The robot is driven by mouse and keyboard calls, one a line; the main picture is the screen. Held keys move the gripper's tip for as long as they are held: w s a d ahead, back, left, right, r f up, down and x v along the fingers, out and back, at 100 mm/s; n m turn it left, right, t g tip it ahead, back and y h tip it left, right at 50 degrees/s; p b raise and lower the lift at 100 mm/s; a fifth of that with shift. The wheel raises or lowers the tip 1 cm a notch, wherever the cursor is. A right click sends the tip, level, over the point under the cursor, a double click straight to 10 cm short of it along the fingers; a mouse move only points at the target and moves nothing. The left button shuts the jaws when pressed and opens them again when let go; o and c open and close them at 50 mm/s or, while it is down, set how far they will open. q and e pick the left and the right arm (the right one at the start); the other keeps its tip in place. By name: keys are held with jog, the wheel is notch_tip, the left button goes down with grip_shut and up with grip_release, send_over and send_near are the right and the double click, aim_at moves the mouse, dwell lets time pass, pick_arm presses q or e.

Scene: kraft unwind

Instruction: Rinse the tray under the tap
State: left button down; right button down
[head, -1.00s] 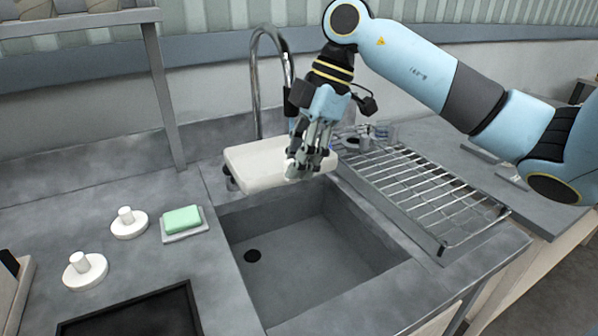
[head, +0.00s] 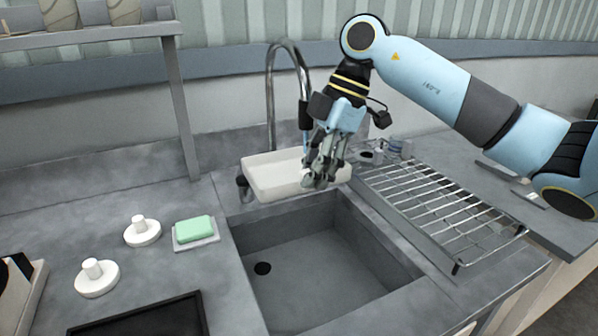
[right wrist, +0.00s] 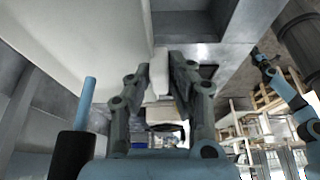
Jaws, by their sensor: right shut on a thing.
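The white tray (head: 272,180) is held over the back of the sink (head: 330,262), beneath the curved metal tap (head: 270,95). A blue stream (head: 306,143) comes down from the tap's black nozzle toward the tray; where it lands is partly hidden by my gripper. The stream and nozzle also show in the right wrist view (right wrist: 86,103). My right gripper (head: 318,178) is shut on the tray's right side. In the right wrist view its fingers (right wrist: 160,72) pinch the white rim, and the tray (right wrist: 75,40) fills the upper left. My left gripper is out of view.
A wire drying rack (head: 430,200) lies right of the sink, with small items (head: 395,148) behind it. Green soap (head: 194,229) on a dish, two white knobbed discs (head: 142,231) and a dark tray (head: 140,318) are on the left counter. The sink basin looks empty.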

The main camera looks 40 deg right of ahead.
jog(key=shift+s+d, duration=0.3)
jog(key=shift+d, duration=0.05)
jog(key=shift+w+a, duration=0.15)
jog(key=shift+a, duration=0.05)
jog(key=shift+w+a, duration=0.3)
jog(key=shift+s+d, duration=0.15)
jog(key=shift+s+d+p, duration=0.35)
jog(key=shift+p, duration=0.15)
jog(key=shift+a, duration=0.15)
jog(key=s+a+p, duration=0.3)
jog(key=s+a, duration=0.2)
jog(key=shift+s+a, duration=0.15)
jog(key=shift+s, duration=0.25)
